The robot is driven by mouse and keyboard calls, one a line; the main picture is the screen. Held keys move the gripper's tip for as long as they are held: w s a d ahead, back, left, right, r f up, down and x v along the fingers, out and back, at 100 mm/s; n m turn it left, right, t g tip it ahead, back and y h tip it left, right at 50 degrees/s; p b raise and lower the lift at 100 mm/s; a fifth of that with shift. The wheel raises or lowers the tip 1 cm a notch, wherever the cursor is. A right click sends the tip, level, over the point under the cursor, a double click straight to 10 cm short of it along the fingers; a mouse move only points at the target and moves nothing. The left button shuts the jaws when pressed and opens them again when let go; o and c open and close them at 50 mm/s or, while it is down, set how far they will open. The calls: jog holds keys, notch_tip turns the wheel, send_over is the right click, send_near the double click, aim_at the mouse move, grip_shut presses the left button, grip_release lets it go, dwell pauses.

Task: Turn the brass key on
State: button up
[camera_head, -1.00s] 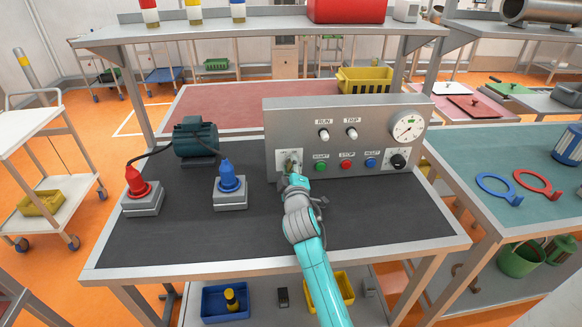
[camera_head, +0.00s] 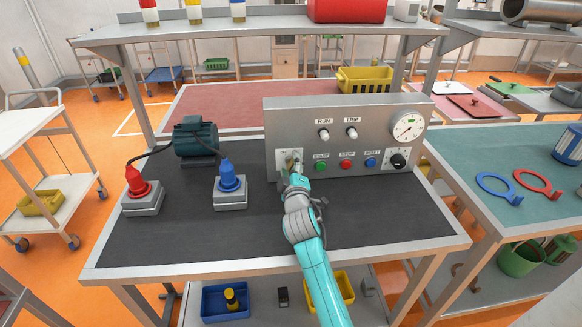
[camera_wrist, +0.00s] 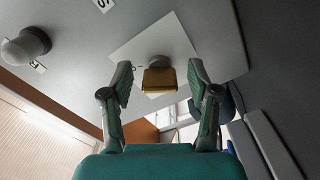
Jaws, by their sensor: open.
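The brass key (camera_wrist: 159,80) sits in its switch on a white plate on the grey control panel (camera_head: 385,112). In the wrist view the key lies between the two fingers of my gripper (camera_wrist: 160,82), with a gap on each side. The fingers are open and do not touch it. In the head view my gripper (camera_head: 294,172) is at the panel's lower left, in front of the white key plate (camera_head: 283,158). The key (camera_head: 290,162) is small and partly hidden there.
Green (camera_head: 320,167), red (camera_head: 346,164) and blue (camera_head: 371,162) buttons and a black knob (camera_head: 398,160) lie right of the key. A blue plug (camera_head: 229,178) and a red plug (camera_head: 136,184) stand on the left. The dark bench mat (camera_head: 180,235) is clear in front.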

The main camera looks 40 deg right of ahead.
jog(key=v, duration=1.2)
jog(key=shift+w, duration=0.1)
